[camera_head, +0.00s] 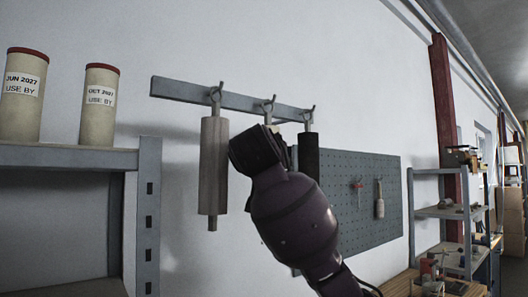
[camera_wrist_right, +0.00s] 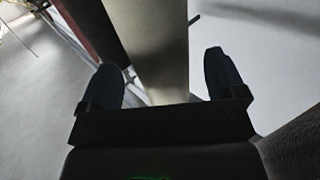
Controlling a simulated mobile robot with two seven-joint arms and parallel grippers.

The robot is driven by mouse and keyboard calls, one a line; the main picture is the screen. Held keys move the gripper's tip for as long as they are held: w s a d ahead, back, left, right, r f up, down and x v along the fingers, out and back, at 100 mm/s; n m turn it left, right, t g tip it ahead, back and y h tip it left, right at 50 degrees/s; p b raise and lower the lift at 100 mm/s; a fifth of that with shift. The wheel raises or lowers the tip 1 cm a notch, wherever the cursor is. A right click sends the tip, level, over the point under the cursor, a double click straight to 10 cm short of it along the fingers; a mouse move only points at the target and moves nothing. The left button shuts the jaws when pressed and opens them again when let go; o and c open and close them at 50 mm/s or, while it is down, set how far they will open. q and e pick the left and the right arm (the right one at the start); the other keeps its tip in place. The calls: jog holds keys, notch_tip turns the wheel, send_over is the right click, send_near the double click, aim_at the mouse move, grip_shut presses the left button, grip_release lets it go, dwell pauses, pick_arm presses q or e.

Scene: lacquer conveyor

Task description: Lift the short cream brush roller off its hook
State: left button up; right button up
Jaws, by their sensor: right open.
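In the head view a pale cream roller (camera_head: 212,165) hangs upright from the left hook of a wall rail. A second roller hangs from the middle hook (camera_head: 268,110), mostly hidden behind my right gripper (camera_head: 248,150). I cannot tell its length there. In the right wrist view my right gripper (camera_wrist_right: 165,82) is open, with a pale roller (camera_wrist_right: 158,45) between its two fingers and gaps at both sides. It looks like the middle one, but I cannot be sure. My left gripper is not in view.
A dark roller (camera_head: 308,155) hangs from the right hook, close beside my right arm. The grey rail (camera_head: 180,91) runs above. A shelf (camera_head: 70,156) with two cream canisters stands left. A grey pegboard (camera_head: 350,185) is on the wall at right.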

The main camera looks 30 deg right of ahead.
jog(key=shift+p+x, duration=0.35)
jog(key=shift+x, duration=1.15)
jog(key=shift+c, duration=0.4)
jog(key=c, duration=1)
